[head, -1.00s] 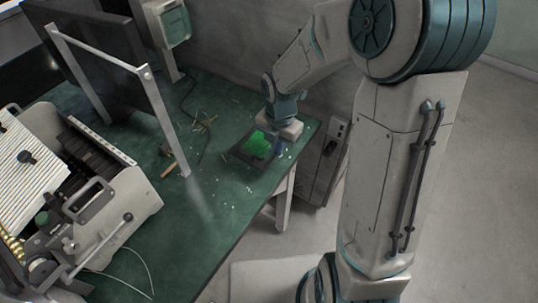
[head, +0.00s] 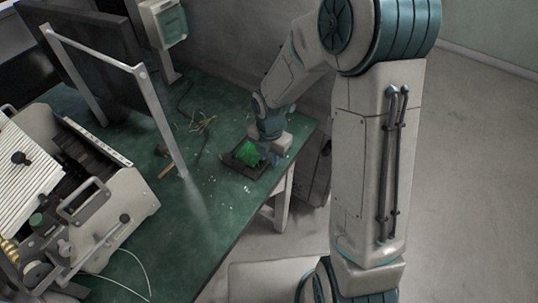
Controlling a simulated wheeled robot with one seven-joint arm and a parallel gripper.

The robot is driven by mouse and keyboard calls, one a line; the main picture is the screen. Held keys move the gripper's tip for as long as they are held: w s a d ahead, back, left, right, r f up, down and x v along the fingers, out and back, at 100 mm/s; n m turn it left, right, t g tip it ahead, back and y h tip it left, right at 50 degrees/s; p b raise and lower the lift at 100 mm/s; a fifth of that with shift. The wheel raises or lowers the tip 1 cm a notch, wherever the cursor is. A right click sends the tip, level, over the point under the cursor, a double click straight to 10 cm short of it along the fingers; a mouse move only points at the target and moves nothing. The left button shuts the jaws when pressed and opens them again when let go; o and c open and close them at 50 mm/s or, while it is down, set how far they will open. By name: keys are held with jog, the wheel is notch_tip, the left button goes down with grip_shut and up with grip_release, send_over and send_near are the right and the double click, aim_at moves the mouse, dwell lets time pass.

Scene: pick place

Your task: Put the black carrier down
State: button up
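The black carrier (head: 236,163) is a flat dark tray near the far right end of the green table. A bright green piece (head: 248,152) lies in it. My gripper (head: 271,158) points down at the carrier's right side, at or very near its edge. The fingers are small and partly hidden by the wrist, so I cannot tell whether they are closed on the edge. I also cannot tell whether the carrier rests on the table or hangs just above it.
A grey metal frame (head: 158,120) with a dark panel stands left of the carrier. A pale machine with levers (head: 110,205) fills the table's left. Loose wires (head: 203,124), a wooden-handled tool (head: 167,170) and small scraps lie around. The table's front middle is mostly clear.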

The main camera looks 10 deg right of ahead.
notch_tip(320, 180, up, 12)
jog(key=p, duration=0.2)
jog(key=s+d+r+m, duration=0.2)
jog(key=s+m, duration=0.3)
jog(key=m, duration=0.4)
jog(key=s+d+r+m+t, duration=0.1)
jog(key=s+d+r+m, duration=0.2)
jog(key=m, duration=0.7)
jog(key=s+d+r+m+t, duration=0.1)
jog(key=s+d+r+m, duration=0.2)
jog(key=s+m, duration=0.4)
jog(key=d+m, duration=0.1)
jog(key=m, duration=0.1)
jog(key=shift+s+d+m, duration=0.15)
jog(key=shift+d+m, duration=0.1)
jog(key=shift+m, duration=0.05)
